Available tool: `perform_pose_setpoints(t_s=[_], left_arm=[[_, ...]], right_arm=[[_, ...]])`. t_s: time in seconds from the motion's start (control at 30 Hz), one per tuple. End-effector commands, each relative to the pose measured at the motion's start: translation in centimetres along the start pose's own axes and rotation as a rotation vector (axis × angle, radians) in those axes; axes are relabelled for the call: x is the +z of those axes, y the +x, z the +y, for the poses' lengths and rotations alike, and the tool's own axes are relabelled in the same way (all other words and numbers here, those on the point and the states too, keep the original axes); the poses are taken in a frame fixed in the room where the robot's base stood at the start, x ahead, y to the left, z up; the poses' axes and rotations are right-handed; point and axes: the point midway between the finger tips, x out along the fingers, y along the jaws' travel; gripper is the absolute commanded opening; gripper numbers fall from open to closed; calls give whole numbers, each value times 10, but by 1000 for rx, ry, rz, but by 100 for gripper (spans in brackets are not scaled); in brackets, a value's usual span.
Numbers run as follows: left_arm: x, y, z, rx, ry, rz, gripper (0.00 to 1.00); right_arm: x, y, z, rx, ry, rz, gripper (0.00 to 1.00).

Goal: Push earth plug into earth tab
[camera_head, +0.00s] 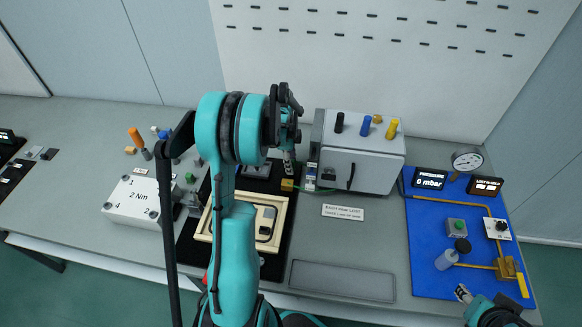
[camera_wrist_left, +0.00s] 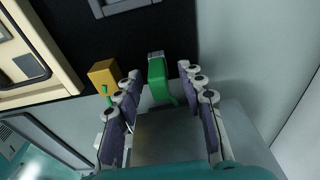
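The green earth plug (camera_wrist_left: 158,82) stands out in the left wrist view, with a small grey metal piece, perhaps the earth tab (camera_wrist_left: 155,54), at its far end. I cannot tell whether the two are fully joined. My left gripper (camera_wrist_left: 159,76) is open, with one finger on each side of the plug and gaps visible on both sides. In the head view, my left gripper (camera_head: 289,166) is beside the grey cabinet, and the green plug (camera_head: 310,178) shows small near the cabinet's left side. My right gripper (camera_head: 463,293) is at the lower right, mostly cut off.
A brass-coloured block (camera_head: 287,185) with a green lead is close to the left finger. The grey cabinet (camera_head: 362,165) bounds the right side. A cream framed tray (camera_head: 283,213) lies in front. A blue panel (camera_head: 425,265) with gauge and valves is at right. A bare grey plate (camera_head: 342,281) lies frontward.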

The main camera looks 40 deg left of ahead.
Motion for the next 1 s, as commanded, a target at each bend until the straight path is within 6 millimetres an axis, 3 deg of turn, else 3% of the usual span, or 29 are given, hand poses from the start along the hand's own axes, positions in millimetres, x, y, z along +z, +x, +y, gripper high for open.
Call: perform_pose_setpoints(t_s=[0.1,0.27,0.67,0.77,1.0], left_arm=[[0,-1,0,0,0,0,40],[0,-2,0,0,0,0,0],[-1,-5,0,0,0,0,0],[-2,-18,1,0,0,0,0],[-8,-69,1,0,0,0,0]], right_arm=[[-1,-1,0,0,0,0,40],[-1,-1,0,0,0,0,40],[-2,-2,0,0,0,0,40],[-5,-6,0,0,0,0,40],[-15,-21,0,0,0,0,40]])
